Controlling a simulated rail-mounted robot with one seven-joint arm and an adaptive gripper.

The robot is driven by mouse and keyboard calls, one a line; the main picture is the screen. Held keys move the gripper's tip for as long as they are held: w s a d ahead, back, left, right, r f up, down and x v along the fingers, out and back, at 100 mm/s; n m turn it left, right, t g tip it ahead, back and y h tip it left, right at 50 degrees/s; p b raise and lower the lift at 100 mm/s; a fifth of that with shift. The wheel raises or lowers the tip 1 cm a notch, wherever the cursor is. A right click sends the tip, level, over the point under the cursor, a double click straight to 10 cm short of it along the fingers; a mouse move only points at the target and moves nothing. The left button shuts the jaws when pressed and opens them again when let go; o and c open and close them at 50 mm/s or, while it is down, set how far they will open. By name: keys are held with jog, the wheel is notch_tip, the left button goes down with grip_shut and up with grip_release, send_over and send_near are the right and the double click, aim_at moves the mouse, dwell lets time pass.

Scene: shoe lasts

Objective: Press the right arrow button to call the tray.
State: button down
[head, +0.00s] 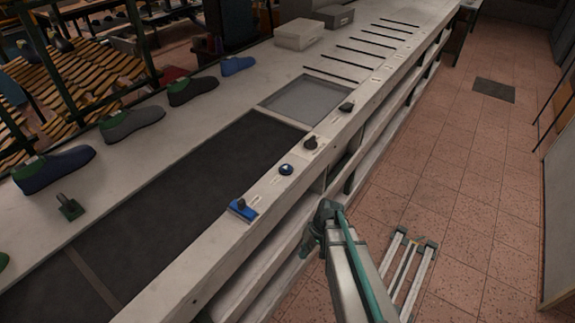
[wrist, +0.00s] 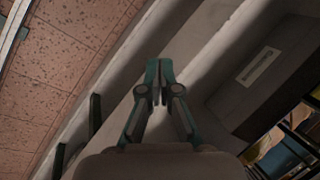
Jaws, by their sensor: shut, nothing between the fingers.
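The mark is too small to read as a left or right arrow. A blue block-like control (head: 242,209) lies nearer on the same edge, and a dark knob (head: 310,143) lies farther along. A flat grey framed panel (head: 306,97) is set in the counter top; I cannot tell if it is the tray. My gripper (head: 322,216) is beside the counter's front, apart from the button. In the wrist view my gripper (wrist: 159,82) is shut and empty.
Dark shoe forms (head: 133,122) stand along the counter's back. A small black item (head: 346,107) lies on the front edge. Boxes (head: 299,34) stand farther back. A labelled dark box (wrist: 260,85) shows in the wrist view. The tiled floor (head: 480,180) at right is mostly open.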

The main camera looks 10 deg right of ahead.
jog(key=w+d+r+n+t+y+p, duration=0.1)
jog(key=w+d+r+t, duration=0.15)
jog(key=w+r, duration=0.6)
jog(key=w+d+r+t+y+p, duration=0.1)
jog(key=w+d+r, duration=0.35)
jog(key=r, duration=0.75)
jog(key=w+d+r+n+t+y, duration=0.1)
jog(key=w+d+r+t, duration=0.15)
jog(key=w+r, duration=0.65)
notch_tip(320, 180, up, 10)
jog(key=n+g+y, duration=0.2)
jog(key=n+g, duration=0.1)
jog(key=n, duration=0.2)
send_over(288, 167)
jog(key=shift+f, duration=0.2)
jog(key=shift+f, duration=0.1)
jog(key=shift+f+b, duration=2.45)
jog(key=shift+f, duration=1.9)
jog(key=shift+f, duration=0.15)
jog(key=shift+f, duration=0.3)
